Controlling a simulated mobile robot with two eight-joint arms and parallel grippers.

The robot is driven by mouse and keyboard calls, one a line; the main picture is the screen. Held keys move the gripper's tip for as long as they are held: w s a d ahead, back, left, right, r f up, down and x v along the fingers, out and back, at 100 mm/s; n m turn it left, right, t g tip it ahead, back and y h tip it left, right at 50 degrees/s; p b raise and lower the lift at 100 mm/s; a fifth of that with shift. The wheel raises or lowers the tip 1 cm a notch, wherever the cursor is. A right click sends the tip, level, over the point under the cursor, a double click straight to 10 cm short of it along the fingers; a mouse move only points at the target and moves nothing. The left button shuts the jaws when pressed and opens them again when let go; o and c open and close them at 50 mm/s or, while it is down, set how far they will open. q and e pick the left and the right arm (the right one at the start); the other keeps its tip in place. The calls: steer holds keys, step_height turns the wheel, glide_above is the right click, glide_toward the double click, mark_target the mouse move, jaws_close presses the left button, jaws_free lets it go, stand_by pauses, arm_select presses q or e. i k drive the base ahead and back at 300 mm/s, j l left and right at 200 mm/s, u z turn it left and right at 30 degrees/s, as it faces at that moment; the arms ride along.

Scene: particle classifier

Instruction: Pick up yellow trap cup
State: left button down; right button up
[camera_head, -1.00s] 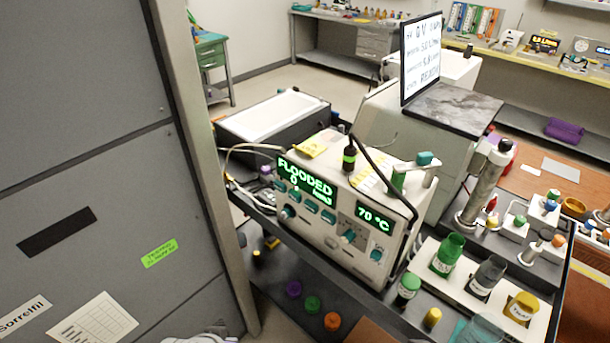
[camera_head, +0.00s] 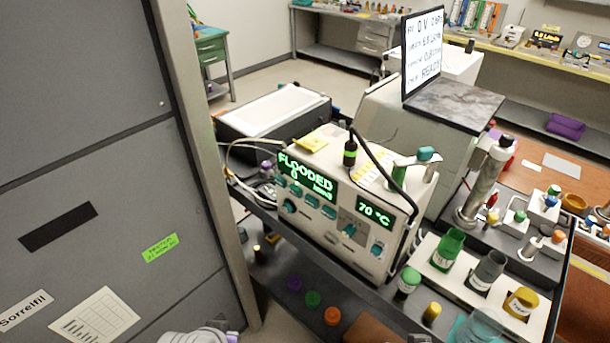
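The yellow trap cup (camera_head: 521,303) stands upright, with a white label on its front, in a white rack (camera_head: 478,304) at the lower right. It is the nearest in a row with a grey cup (camera_head: 487,271) and a green cup (camera_head: 448,249). No gripper touches it. A pale part of my own body shows at the bottom edge, left of the middle, but no gripper fingers can be made out.
The instrument with the green FLOODED and 70 °C displays (camera_head: 345,205) stands left of the rack. A green-capped jar (camera_head: 408,283), a small yellow vial (camera_head: 431,314) and a clear teal vessel (camera_head: 479,328) stand close by. A grey cabinet (camera_head: 100,180) fills the left.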

mark_target(522, 302)
steer(key=l+z, duration=0.15)
steer(key=z, duration=1.6)
